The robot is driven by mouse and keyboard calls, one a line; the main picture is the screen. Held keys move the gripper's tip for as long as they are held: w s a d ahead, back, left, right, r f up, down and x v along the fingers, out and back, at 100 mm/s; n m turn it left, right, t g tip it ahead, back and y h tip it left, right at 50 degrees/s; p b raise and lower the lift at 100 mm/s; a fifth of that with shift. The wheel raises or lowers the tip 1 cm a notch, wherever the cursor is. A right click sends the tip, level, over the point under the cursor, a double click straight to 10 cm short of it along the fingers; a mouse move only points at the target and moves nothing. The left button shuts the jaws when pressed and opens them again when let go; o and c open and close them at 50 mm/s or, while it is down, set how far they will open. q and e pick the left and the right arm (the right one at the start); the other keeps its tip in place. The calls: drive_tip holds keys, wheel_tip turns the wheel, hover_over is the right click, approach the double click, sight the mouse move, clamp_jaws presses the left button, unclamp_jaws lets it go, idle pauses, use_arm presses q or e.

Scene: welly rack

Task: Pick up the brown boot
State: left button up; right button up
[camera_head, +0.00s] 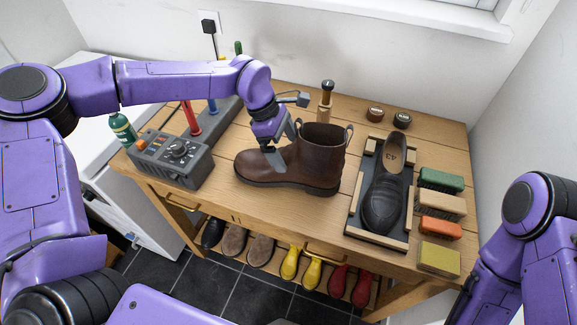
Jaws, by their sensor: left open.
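The brown boot (318,159) stands upright on the wooden table, its toe pointing left and its open shaft at the right with pull loops. My left gripper (285,150) is over the boot's instep, just left of the shaft, with its fingers pointing down. It is open; one finger shows against the near side of the boot, and the other is partly hidden. I cannot tell whether the fingers touch the leather. My right arm shows at the right edge, but its gripper is out of view.
A black shoe (383,203) lies in a wooden-edged tray (355,205) right of the boot. Several coloured brushes or blocks (440,229) line the table's right side. A grey control box (172,160) stands at the left. A wooden-handled tool (326,98) and two round tins (402,120) are behind.

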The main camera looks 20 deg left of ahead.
sight(284, 148)
use_arm(q)
drive_tip(key=x, duration=0.2)
drive_tip(key=shift+s+f, duration=0.1)
drive_tip(key=shift+f, duration=0.2)
drive_tip(key=shift+d+f, duration=0.15)
drive_tip(key=shift+f, duration=0.2)
drive_tip(key=shift+r, duration=0.1)
drive_tip(key=c, duration=1.5)
clamp_jaws()
drive_tip(key=shift+r, duration=0.1)
